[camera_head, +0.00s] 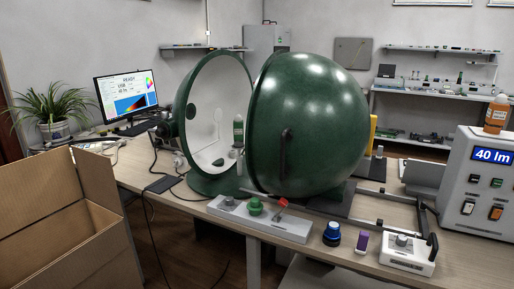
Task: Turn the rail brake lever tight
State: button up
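Two levers or handles could be the brake lever, and I cannot tell which it is. A small red lever (282,203) stands tilted on a long grey control block (290,229) at the table's front. A short black handle (433,241) stands beside a white box with a grey knob (405,256) at the right end of the dark rails (372,218). The large green sphere is split: its closed half (320,110) stands at the rails' left end, and its open white-lined half (205,125) is left of it. My gripper is not in view.
A green knob (256,206) sits on the control block. A blue-topped knob (332,233) and a purple item (361,243) stand right of it. A grey instrument reading 40 lm (482,185) is far right. An open cardboard box (65,225) stands left. Cables hang from the table.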

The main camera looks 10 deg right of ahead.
aim_at(424, 205)
jog(key=z, duration=1.35)
jog(key=i+j+z, duration=0.1)
jog(key=z, duration=0.3)
jog(key=i, duration=1)
